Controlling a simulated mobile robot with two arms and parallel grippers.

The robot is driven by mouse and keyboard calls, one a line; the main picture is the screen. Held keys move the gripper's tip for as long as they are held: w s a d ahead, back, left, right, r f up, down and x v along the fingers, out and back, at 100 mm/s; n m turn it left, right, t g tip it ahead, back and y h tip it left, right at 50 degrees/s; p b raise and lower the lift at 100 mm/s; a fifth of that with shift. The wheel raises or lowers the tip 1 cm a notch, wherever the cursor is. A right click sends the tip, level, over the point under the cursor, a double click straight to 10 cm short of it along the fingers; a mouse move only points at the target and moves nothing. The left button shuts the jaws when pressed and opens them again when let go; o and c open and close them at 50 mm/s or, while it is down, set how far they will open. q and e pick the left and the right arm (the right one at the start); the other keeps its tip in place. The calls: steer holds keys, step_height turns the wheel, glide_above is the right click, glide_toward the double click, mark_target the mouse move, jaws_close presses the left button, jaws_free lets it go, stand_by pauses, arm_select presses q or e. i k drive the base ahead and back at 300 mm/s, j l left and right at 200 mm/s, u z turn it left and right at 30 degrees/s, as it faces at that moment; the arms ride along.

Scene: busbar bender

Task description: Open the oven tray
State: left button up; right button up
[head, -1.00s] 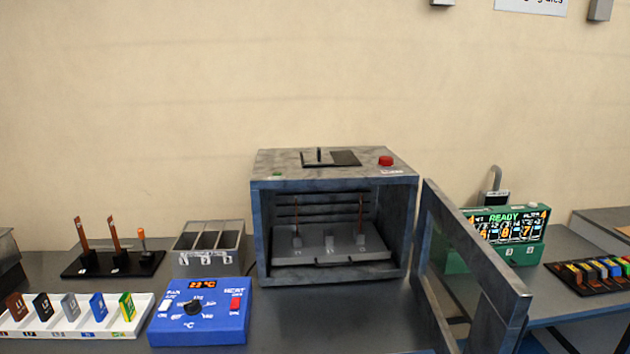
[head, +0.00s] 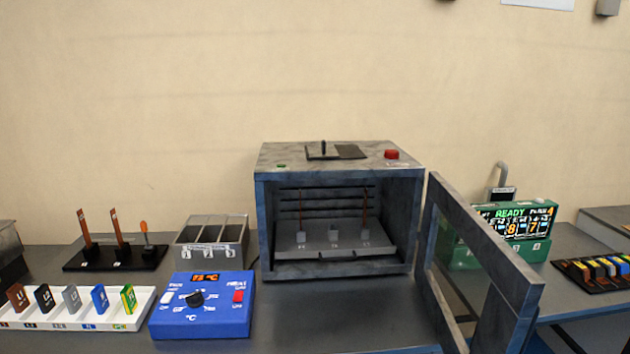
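The grey oven (head: 340,163) stands on the bench in the middle of the head view. Its framed door (head: 478,262) is swung wide open to the right. The oven tray (head: 333,241) sits inside the oven, with a dark handle strip (head: 350,255) along its front edge. Small grey blocks stand on the tray, and thin copper-coloured bars rise from the left and right ones. Neither of my grippers shows in the view.
A blue control box (head: 203,312) stands left of the oven, beside a white rack (head: 72,318) of coloured pieces. Behind are a grey three-slot bin (head: 212,240) and a black stand (head: 115,257) with copper strips. A green READY unit (head: 515,225) is behind the door.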

mark_target(325, 239)
steer(key=i+l+u, duration=0.15)
steer(key=l, duration=0.4)
steer(key=i+l+u, duration=0.1)
steer(key=l, duration=0.45)
steer(key=i+l+u, duration=0.15)
steer(key=l, duration=0.4)
steer(key=i+l+u, duration=0.15)
steer(key=l, duration=0.45)
steer(key=l+u, duration=0.1)
steer(key=l, duration=0.45)
steer(key=i, duration=0.05)
